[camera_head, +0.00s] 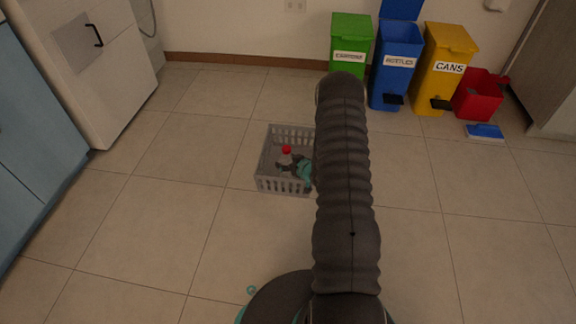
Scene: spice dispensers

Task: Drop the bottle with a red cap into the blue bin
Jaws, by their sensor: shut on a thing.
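The bottle with a red cap (286,150) shows in the grey basket area at the middle of the head view. Only the cap and a pale part below it are clear. My gripper (284,163), dark with a teal part beside it, is at the bottle just below the cap and shut on it. My arm hides the basket's right side. The blue bin (397,60) stands by the back wall, right of centre, with a "BOTTLES" label and its lid (401,9) raised.
The grey slatted basket (282,185) is on the tiled floor. A green bin (351,36) and a yellow "CANS" bin (449,62) flank the blue bin. A red bucket (476,97) and a blue flat object (485,131) are at right. Floor between basket and bins looks clear.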

